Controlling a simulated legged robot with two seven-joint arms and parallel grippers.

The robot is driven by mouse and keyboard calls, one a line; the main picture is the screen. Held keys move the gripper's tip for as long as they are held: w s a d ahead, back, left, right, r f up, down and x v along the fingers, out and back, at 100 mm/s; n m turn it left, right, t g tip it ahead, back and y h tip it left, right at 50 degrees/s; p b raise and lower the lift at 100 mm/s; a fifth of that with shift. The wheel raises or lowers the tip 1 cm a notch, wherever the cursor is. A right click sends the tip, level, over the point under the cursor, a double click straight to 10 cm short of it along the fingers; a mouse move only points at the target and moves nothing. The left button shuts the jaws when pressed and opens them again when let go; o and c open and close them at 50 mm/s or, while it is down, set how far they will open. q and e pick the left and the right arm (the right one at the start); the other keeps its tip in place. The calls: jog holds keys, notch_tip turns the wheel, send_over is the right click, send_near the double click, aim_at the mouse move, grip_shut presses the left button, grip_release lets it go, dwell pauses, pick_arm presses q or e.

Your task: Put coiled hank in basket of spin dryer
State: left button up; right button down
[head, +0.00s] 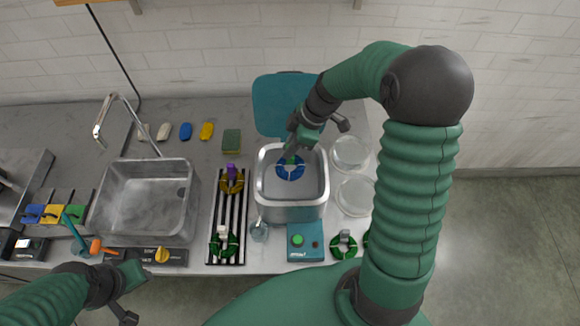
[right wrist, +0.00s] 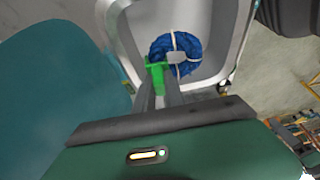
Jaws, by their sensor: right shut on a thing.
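A blue coiled hank (head: 290,172) with pale ties and a green tab is inside the outline of the spin dryer's square metal basket (head: 262,190). My right gripper (head: 292,152) reaches down over the basket from above and is shut on the green tab (right wrist: 157,75). The right wrist view also shows the blue hank (right wrist: 188,50) beyond the fingertips, within the pale walls of the basket (right wrist: 225,45). I cannot tell whether the hank touches the basket floor. My left gripper (head: 128,298) is at the lower left, away from the dryer; its fingers are unclear.
The teal lid (head: 280,100) stands open behind the basket. A striped rack (head: 212,215) with yellow and green hanks is left of it, then a metal sink (head: 140,205). Clear round dishes (head: 352,195) stand close on the right. A teal control box (head: 305,255) is in front.

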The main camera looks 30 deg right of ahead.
aim_at(290, 166)
jog(key=f, duration=0.8)
jog(key=shift+s+a+p, duration=0.25)
jog(key=shift+s+p, duration=0.1)
jog(key=shift+d, duration=0.1)
jog(key=c, duration=1.4)
grip_release()
jog(key=shift+s+d, duration=0.15)
jog(key=shift+d, duration=0.05)
jog(key=shift+a, duration=0.1)
